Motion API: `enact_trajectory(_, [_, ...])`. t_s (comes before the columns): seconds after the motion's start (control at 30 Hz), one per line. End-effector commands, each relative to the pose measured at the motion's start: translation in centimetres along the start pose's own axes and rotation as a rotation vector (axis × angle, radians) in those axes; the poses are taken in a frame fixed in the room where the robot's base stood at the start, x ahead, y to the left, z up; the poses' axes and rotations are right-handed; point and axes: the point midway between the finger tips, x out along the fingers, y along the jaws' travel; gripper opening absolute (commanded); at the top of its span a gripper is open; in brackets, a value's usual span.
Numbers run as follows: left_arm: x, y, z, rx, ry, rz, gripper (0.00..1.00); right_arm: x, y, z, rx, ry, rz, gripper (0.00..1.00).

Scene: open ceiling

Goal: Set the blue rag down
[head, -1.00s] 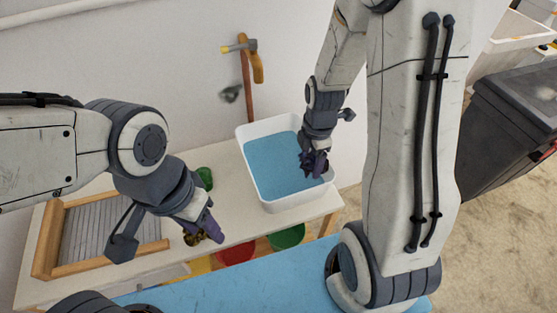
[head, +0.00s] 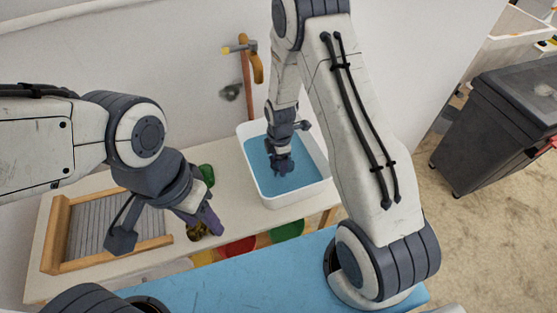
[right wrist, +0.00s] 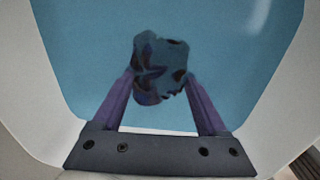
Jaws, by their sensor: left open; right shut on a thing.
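The blue rag (right wrist: 160,68) is a small crumpled cloth with dark patches, seen between the fingertips of my right gripper (right wrist: 158,76) in the right wrist view. That gripper is shut on it. In the head view my right gripper (head: 281,165) points down inside the white tub (head: 284,201), over its blue water (head: 300,183). I cannot tell whether the rag touches the water. My left gripper (head: 213,224) is open and empty above the counter, left of the tub.
A wooden-framed washboard (head: 95,228) lies on the counter (head: 232,205) at left. A green item (head: 206,174) and a brass-coloured item (head: 197,232) are near my left gripper. A tap (head: 246,65) is on the wall. A dark bin (head: 495,125) stands on the floor at right.

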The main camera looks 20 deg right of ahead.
Motion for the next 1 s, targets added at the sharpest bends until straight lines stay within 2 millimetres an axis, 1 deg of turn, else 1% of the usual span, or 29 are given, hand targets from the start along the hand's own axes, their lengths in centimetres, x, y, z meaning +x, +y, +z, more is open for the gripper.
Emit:
enact_trajectory(0.17, [0.0,0.0,0.0,0.000,0.000,0.000,0.50,0.0,0.0,0.0,0.000,0.000,0.001,0.25])
enact_trajectory(0.3, [0.4,0.0,0.0,0.000,0.000,0.000,0.50,0.4,0.0,0.0,0.000,0.000,0.001,0.25])
enact_trajectory(0.33, [0.3,0.0,0.0,0.000,0.000,0.000,0.50,0.3,0.0,0.0,0.000,0.000,0.001,0.87])
enact_trajectory(0.37, [0.2,0.0,0.0,0.000,0.000,0.000,0.50,0.2,0.0,0.0,0.000,0.000,0.001,0.99])
enact_trajectory(0.4, [0.2,0.0,0.0,0.000,0.000,0.000,0.50,0.2,0.0,0.0,0.000,0.000,0.001,1.00])
enact_trajectory(0.57, [0.2,0.0,0.0,0.000,0.000,0.000,0.50,0.2,0.0,0.0,0.000,0.000,0.001,1.00])
enact_trajectory(0.67, [-0.1,0.0,0.0,0.000,0.000,0.000,0.50,-0.2,0.0,0.0,0.000,0.000,0.001,1.00])
enact_trajectory(0.73, [0.1,0.0,0.0,0.000,0.000,0.000,0.50,-0.6,0.1,0.0,0.000,0.000,0.004,1.00])
enact_trajectory(0.87, [0.5,0.0,0.0,0.000,0.000,0.000,0.50,-2.6,0.2,0.0,0.000,0.000,0.007,1.00])
enact_trajectory(1.0, [0.9,-0.1,0.1,0.000,0.000,0.000,0.50,-5.7,0.2,0.0,0.000,0.000,0.009,1.00])
